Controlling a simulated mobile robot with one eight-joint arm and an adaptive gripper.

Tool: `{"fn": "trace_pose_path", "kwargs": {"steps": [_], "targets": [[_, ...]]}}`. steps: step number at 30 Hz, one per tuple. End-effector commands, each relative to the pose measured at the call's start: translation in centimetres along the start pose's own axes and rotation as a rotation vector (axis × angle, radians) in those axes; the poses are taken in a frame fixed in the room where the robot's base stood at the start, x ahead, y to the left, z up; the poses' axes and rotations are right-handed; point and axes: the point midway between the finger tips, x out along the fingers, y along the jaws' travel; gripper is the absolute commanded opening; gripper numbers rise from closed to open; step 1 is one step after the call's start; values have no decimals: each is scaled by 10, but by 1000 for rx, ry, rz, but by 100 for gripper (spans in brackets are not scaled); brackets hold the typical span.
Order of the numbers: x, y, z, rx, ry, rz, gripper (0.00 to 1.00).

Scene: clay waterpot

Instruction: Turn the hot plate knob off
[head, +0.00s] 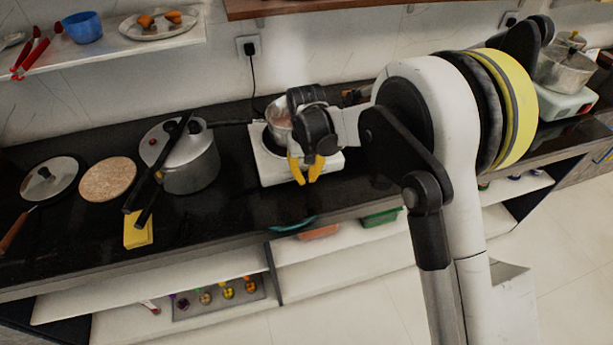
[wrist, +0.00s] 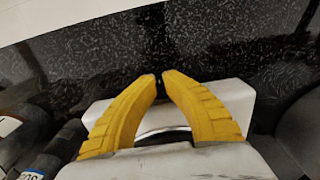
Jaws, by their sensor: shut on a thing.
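The white hot plate (head: 268,172) stands on the black counter in the head view, with a small pot (head: 277,118) on it. My gripper (head: 306,180) has its yellow fingers pointing down at the hot plate's front edge. In the wrist view, my gripper's fingertips (wrist: 160,77) are close together, with a small dark thing between them. It is probably the hot plate knob, mostly hidden by the fingers. The white hot plate also shows behind the fingers (wrist: 238,97). The knob's turn position cannot be seen.
A pressure cooker (head: 190,160) with black handles stands left of the hot plate on the counter (head: 100,225). A yellow sponge-like block (head: 138,232), a round cork-like mat (head: 108,179) and a lid (head: 60,178) lie further left. A wall socket (head: 249,46) with a cord is behind.

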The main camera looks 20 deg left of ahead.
Motion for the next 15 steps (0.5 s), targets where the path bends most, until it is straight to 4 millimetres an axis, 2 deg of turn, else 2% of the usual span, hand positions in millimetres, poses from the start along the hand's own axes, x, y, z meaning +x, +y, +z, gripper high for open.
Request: {"fn": "trace_pose_path", "kwargs": {"steps": [3, 6, 15], "targets": [[0, 0, -2, 0, 6, 0, 0], [0, 0, -2, 0, 6, 0, 32], [0, 0, -1, 0, 2, -1, 32]]}}
